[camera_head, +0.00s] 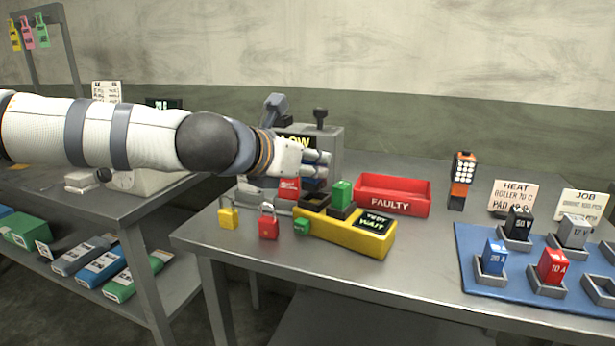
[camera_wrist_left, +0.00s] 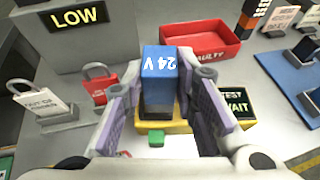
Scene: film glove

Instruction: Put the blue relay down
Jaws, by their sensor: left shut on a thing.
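My left gripper (camera_head: 316,165) is shut on a blue relay (camera_wrist_left: 159,70) marked 24 V, held upright between its two fingers (camera_wrist_left: 160,100) in the wrist view. In the head view the fingers hide most of this relay. It is at the left end of the yellow tester (camera_head: 352,235), over or in the dark left socket (camera_head: 313,201); I cannot tell whether it is seated. A green relay (camera_head: 342,193) stands in the tester's other socket. The tester's sign (camera_head: 375,222) reads TEST WAIT. My right gripper is not in view.
A red FAULTY bin (camera_head: 391,208) stands behind the tester. A yellow padlock (camera_head: 228,215) and a red padlock (camera_head: 268,224) are to the left. A grey machine (camera_head: 333,145) showing LOW stands behind. A blue mat (camera_head: 470,271) with several relays in holders is at right.

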